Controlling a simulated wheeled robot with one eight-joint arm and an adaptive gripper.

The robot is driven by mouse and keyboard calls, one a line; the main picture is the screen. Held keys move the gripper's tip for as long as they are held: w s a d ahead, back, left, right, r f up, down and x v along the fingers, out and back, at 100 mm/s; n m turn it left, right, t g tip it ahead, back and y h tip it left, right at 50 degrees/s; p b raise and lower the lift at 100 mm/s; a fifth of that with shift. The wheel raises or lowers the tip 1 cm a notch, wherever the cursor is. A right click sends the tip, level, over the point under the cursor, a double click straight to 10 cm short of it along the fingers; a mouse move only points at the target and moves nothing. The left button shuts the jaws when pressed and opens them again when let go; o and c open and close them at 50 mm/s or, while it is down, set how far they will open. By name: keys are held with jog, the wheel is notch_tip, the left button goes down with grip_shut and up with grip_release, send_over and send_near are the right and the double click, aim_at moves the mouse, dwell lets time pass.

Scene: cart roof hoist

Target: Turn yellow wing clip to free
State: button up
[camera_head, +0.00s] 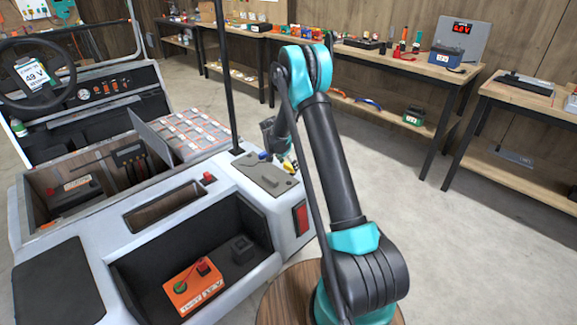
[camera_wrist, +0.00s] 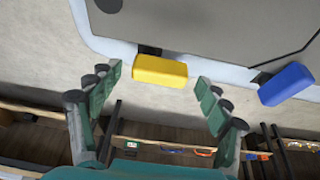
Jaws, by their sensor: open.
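The yellow wing clip (camera_wrist: 160,70) is a small rounded block at the edge of a grey plate (camera_wrist: 215,25) in the wrist view. A dark mount shows behind it. My gripper (camera_wrist: 158,80) is open, with one finger on each side of the clip and a gap on both sides. A blue wing clip (camera_wrist: 286,84) sits farther right on the same edge, outside my fingers. In the head view the grey plate (camera_head: 262,178) lies on the cart's rear corner, with small coloured clips at its far edge. My arm partly hides that area.
A dark upright post (camera_head: 228,80) stands on the cart close to the plate. An orange battery box (camera_head: 195,288) sits in the cart's front bay. A red lamp (camera_head: 301,218) is on the cart's side. Workbenches (camera_head: 375,58) line the wall; the floor between is clear.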

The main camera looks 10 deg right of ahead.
jog(key=v, duration=1.1)
jog(key=shift+r, duration=0.3)
jog(key=shift+s, duration=0.1)
jog(key=s+d+r+n+y, duration=0.1)
jog(key=s+d+r+n, duration=0.25)
jog(key=s, duration=0.65)
jog(key=s+d+r+n+y, duration=0.1)
jog(key=s+d+r+n, duration=0.3)
jog(key=s, duration=0.7)
jog(key=s+f+n+y, duration=0.1)
jog(key=s, duration=0.9)
jog(key=s+f+n+t, duration=0.1)
jog(key=s+n, duration=0.1)
jog(key=s, duration=0.8)
jog(key=shift+s+d+f+t+y, duration=0.2)
jog(key=shift+s+f+t+y, duration=0.1)
jog(key=shift+f+y, duration=0.1)
